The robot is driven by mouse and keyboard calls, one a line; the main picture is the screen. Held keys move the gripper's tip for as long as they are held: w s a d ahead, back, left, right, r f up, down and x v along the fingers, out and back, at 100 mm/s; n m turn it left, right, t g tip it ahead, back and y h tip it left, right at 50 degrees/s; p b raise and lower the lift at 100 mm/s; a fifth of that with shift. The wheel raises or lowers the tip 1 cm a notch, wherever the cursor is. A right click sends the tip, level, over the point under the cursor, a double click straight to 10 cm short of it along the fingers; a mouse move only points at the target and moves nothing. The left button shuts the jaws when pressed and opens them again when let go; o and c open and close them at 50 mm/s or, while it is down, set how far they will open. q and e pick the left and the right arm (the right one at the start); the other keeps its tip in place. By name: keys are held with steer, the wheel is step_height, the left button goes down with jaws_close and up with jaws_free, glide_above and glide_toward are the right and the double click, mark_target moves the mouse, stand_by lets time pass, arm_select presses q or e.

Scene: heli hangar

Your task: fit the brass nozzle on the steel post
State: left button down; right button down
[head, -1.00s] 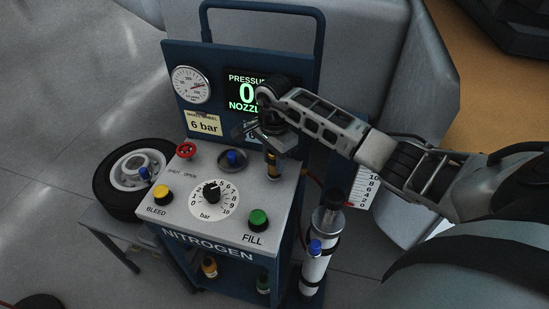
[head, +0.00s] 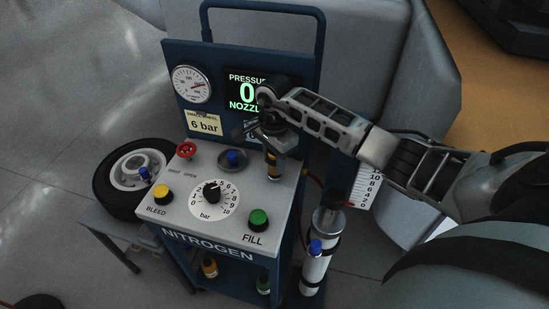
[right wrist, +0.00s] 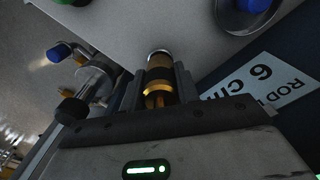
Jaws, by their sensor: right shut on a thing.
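My right gripper (head: 272,150) is over the back right of the cart's top panel, shut on the brass nozzle (head: 273,168), which hangs roughly upright with its lower end close to the panel. In the right wrist view the nozzle (right wrist: 158,84) sits between the two fingers (right wrist: 160,92), brass with a dark band. A pale steel end (right wrist: 160,53) shows beyond it; I cannot tell whether this is the steel post or part of the nozzle. No separate post is clearly visible. My left gripper is not in view.
The nitrogen cart's panel (head: 178,218) carries a red handwheel (head: 186,150), a blue-capped fitting (head: 233,158), a dial (head: 211,192), a yellow knob (head: 163,194) and a green knob (head: 258,219). The upright display (head: 242,92) stands behind. A blue-capped cylinder (head: 316,270) stands right; a wheel (head: 128,172) lies left.

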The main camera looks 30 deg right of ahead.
steer(key=shift+f, duration=0.1)
steer(key=shift+f, duration=0.2)
steer(key=shift+f+b, duration=0.15)
steer(key=shift+b, duration=0.2)
steer(key=shift+f, duration=0.1)
steer(key=c, duration=1.3)
jaws_free()
